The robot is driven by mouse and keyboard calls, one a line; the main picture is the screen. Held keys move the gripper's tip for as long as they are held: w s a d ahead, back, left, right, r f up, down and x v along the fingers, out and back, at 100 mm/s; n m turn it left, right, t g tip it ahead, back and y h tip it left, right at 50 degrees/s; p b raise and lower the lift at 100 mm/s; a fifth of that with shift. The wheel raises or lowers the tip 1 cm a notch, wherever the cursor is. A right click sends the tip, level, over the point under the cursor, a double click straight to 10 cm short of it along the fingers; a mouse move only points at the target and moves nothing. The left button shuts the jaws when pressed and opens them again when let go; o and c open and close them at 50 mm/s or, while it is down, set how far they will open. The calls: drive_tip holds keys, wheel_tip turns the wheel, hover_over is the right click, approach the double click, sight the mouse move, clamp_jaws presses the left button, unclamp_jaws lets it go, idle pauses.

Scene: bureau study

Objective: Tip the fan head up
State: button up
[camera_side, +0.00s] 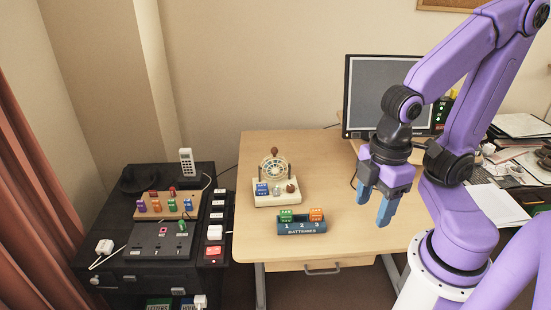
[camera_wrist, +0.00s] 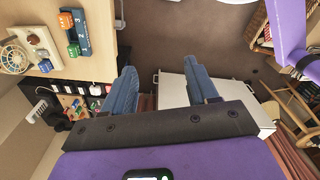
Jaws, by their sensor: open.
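A small fan stands on the wooden desk. Its round wire-caged fan head (camera_side: 273,168) has a brown knob on top and rises at the back of a cream base (camera_side: 289,198). A blue block, a silvery knob and a brown knob sit on the base. The fan head also shows at the left edge of the wrist view (camera_wrist: 14,58). The head's exact tilt is hard to tell. My gripper (camera_side: 371,211) is open and empty, fingers pointing down, above the desk to the right of the fan and apart from it. Its blue fingers (camera_wrist: 160,68) show in the wrist view.
A monitor (camera_side: 378,90) stands behind my gripper. A dark cabinet (camera_side: 118,262) with colored pegs and switches is at left. The desk's front right is clear.

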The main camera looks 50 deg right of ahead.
drive_tip(key=shift+c, duration=0.2)
idle(0.3)
drive_tip(key=w+a+f+m+t+y, duration=0.1)
drive_tip(key=w+a+f+m+y, duration=0.2)
drive_tip(key=w+a, duration=0.5)
drive_tip(key=w+f+m+t, duration=0.3)
drive_tip(key=w+m+t, duration=0.1)
drive_tip(key=w, duration=0.8)
drive_tip(key=w+f+m+t, duration=0.3)
drive_tip(key=w+f+m, duration=0.1)
drive_tip(key=w, duration=0.7)
drive_tip(key=m+t+h, duration=0.6)
drive_tip(key=m+h, duration=0.2)
approach(273, 148)
drive_tip(key=w+a+f, duration=0.2)
drive_tip(key=w+a, duration=0.4)
drive_tip(key=a, duration=0.1)
drive_tip(key=d+h, duration=0.1)
drive_tip(key=d, duration=0.1)
drive_tip(key=s+d+f+m+t+h, duration=0.1)
drive_tip(key=d+h, duration=0.1)
drive_tip(key=d, duration=0.1)
drive_tip(key=d+f+h, duration=0.1)
drive_tip(key=d, duration=0.2)
drive_tip(key=shift+s+m, duration=0.3)
drive_tip(key=shift+m, duration=0.1)
drive_tip(key=shift+x, duration=3.65)
drive_tip(key=shift+r, duration=0.2)
